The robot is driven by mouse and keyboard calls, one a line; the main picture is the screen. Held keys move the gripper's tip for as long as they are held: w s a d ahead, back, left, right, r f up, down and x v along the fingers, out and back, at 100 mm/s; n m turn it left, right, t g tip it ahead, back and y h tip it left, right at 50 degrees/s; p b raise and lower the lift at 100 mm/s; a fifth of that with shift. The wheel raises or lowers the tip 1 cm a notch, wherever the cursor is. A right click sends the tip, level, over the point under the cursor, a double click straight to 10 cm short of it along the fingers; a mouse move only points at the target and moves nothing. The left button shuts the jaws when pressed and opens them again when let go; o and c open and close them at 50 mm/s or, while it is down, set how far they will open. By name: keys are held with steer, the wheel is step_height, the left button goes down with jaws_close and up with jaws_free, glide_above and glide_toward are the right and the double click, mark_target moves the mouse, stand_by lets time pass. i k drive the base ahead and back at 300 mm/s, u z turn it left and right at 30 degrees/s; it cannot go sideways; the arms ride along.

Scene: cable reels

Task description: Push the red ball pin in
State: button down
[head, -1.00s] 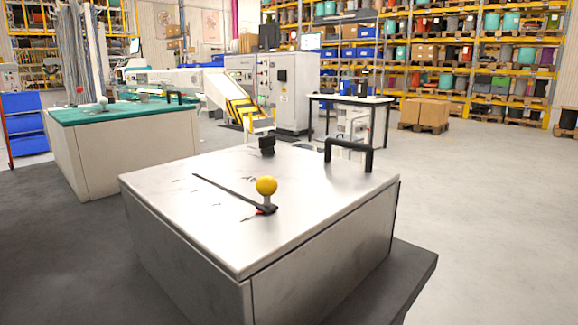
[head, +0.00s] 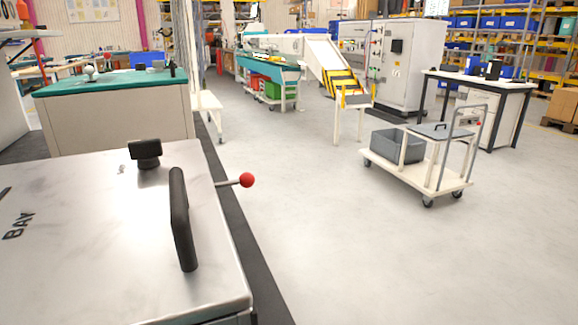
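The red ball pin (head: 247,180) sticks out sideways from the far right side of the metal cabinet (head: 90,250). Its red ball sits at the end of a short thin grey rod, which stands out past the cabinet's edge over the dark floor strip. Where the rod enters the cabinet is not clear to see. My gripper is not in view.
A black bar handle (head: 183,220) and a black knob (head: 146,152) stand on the cabinet's top. A teal-topped cabinet (head: 110,110) is behind at the left. A white cart (head: 420,172) with a grey bin stands at the right. Open floor lies between.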

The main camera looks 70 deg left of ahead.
mark_target(247, 179)
steer(key=i, duration=1.35)
steer(key=u, duration=3.95)
